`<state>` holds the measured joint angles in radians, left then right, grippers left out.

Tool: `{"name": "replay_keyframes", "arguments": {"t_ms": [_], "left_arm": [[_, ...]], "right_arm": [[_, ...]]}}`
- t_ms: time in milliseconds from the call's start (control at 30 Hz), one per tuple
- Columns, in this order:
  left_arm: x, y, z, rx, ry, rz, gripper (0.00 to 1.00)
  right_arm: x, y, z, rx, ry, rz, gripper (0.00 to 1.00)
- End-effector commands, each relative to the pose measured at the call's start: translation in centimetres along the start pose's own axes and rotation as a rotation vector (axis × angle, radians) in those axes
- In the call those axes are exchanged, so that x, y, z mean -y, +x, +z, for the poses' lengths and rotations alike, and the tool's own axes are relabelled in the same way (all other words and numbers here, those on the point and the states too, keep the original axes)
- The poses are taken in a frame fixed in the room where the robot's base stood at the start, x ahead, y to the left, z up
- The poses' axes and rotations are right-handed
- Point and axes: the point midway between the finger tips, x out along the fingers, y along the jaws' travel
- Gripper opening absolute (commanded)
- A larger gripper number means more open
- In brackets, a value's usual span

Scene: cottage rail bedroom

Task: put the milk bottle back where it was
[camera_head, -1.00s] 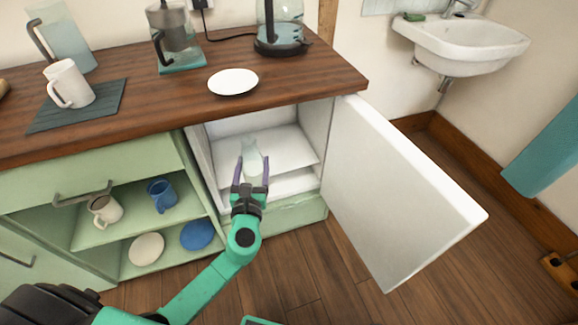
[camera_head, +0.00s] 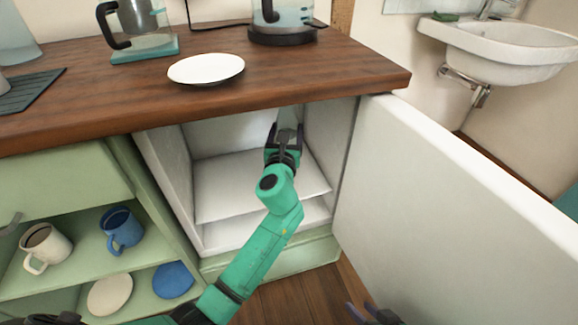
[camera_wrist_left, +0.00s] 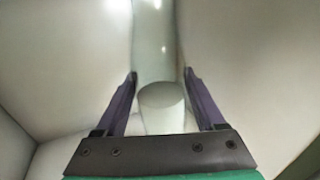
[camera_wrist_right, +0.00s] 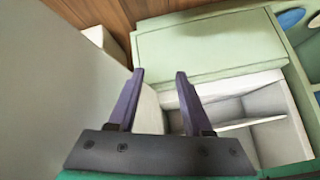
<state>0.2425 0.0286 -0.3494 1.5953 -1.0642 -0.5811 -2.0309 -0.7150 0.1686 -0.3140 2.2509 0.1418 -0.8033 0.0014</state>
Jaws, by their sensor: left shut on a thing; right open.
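The milk bottle, pale and translucent, is inside the open small white fridge (camera_head: 165,165), towards its right side. My left gripper (camera_head: 284,138) reaches into the fridge and is shut on the bottle (camera_head: 288,118). In the left wrist view the bottle (camera_wrist_left: 154,45) stands between the fingers of the left gripper (camera_wrist_left: 160,76). The arm hides much of it in the head view, and I cannot tell if its base touches the shelf (camera_head: 225,190). My right gripper (camera_wrist_right: 160,74) is open and empty; its fingers show at the bottom edge of the head view (camera_head: 368,315).
The fridge door (camera_head: 440,205) stands wide open on the right. Above is the wooden counter (camera_head: 330,75) with a white plate (camera_head: 206,68) and a kettle (camera_head: 283,20). Green shelves at left hold a white mug (camera_head: 45,247) and a blue mug (camera_head: 122,230).

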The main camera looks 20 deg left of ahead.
Motion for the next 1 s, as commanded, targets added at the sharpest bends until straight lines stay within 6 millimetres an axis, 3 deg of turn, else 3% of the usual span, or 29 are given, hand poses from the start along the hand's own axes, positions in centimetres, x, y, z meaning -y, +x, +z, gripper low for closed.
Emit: {"name": "replay_keyframes", "arguments": {"t_ms": [167, 433, 733, 1000], "left_arm": [[0.1, 0.0, -1.1, 0.001, -0.001, -0.001, 0.0], [0.0, 0.0, -5.6, 0.001, 0.0, 0.0, 0.0], [0.0, 0.1, -10.2, 0.001, -0.001, 0.0, 0.0], [0.0, 0.1, -10.0, 0.002, 0.0, 0.0, 0.0]], "right_arm": [[0.8, 1.3, 0.5, -0.065, 0.007, -0.027, 0.5], [3.4, 4.3, 1.8, -0.35, 0.067, -0.113, 0.5], [2.5, 7.4, 4.3, -0.418, 0.092, -0.115, 0.5], [2.6, 7.1, 4.0, -0.429, 0.095, -0.114, 0.5]]}}
